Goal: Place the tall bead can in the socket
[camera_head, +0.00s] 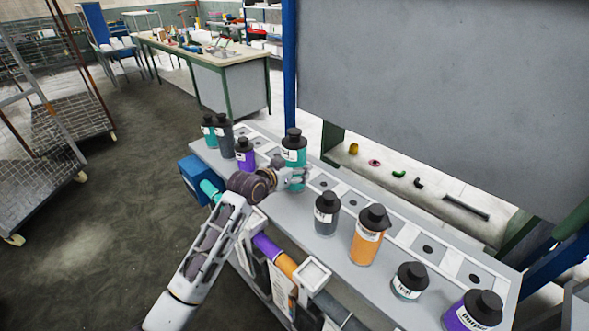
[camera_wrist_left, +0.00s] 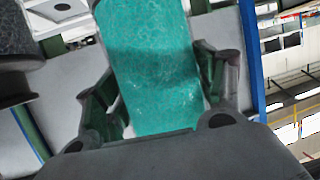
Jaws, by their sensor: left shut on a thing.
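My left gripper (camera_head: 294,176) is shut on a tall teal can (camera_head: 294,153) with a black cap and a white label. The can is close to upright over the bench, near the row of sockets; I cannot tell whether its base touches. In the left wrist view the teal can (camera_wrist_left: 155,65) fills the space between the two fingers (camera_wrist_left: 163,92), and its base is hidden by the gripper. Sockets (camera_head: 427,250) with dark round holes run in a line along the bench (camera_head: 393,296). My right gripper is not in view.
A purple can (camera_head: 244,154), a dark can (camera_head: 225,138) and a small teal can (camera_head: 209,133) stand left of the held can. A grey can (camera_head: 326,213), an orange can (camera_head: 368,238) and others stand right. A grey panel (camera_head: 450,90) rises behind.

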